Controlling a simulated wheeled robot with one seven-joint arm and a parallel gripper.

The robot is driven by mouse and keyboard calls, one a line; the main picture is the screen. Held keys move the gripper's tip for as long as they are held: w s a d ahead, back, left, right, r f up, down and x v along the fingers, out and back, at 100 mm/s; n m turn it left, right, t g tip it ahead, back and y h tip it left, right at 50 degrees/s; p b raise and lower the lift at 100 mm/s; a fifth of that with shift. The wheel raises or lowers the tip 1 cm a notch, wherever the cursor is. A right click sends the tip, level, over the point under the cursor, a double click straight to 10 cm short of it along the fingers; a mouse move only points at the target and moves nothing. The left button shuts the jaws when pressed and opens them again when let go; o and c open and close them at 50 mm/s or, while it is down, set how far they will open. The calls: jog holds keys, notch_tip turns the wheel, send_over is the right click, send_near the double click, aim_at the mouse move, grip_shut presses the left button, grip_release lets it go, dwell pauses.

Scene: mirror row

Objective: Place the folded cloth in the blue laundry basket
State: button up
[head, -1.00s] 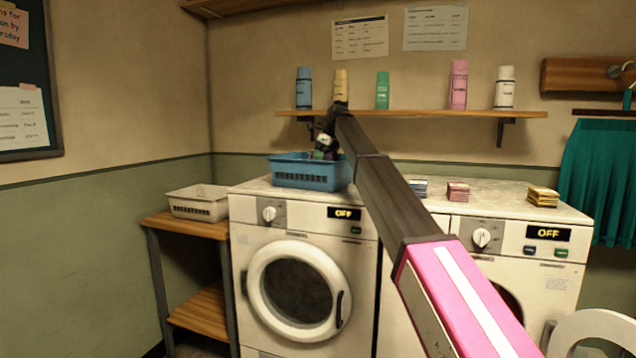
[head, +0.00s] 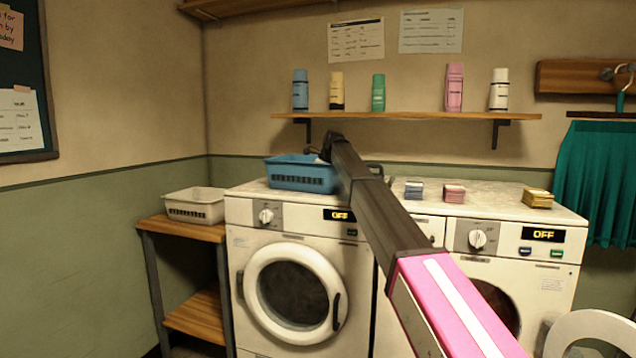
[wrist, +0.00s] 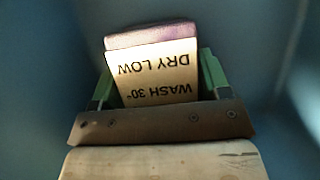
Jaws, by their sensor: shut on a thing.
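The blue laundry basket (head: 301,179) stands on top of the left washing machine. My arm reaches down over its right side, and my gripper's fingers are hidden in it in the head view. In the wrist view my gripper (wrist: 158,78) is shut on the folded cloth (wrist: 150,38), with a green fingertip on each side. The cloth is purple, with a pale band reading "WASH 30° DRY LOW". Blue basket walls surround it. I cannot tell whether the cloth touches the basket floor.
A white basket (head: 194,206) sits on a wooden side table at left. Several folded stacks, including a yellow one (head: 537,198), lie on the machine tops at right. A wall shelf (head: 420,116) with several bottles is above. A dark object is partly hidden behind my arm.

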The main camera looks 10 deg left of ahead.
jog(key=o, duration=0.9)
jog(key=shift+o, duration=0.2)
jog(key=v, duration=1.2)
jog(key=shift+r, duration=0.1)
jog(key=shift+a, duration=0.1)
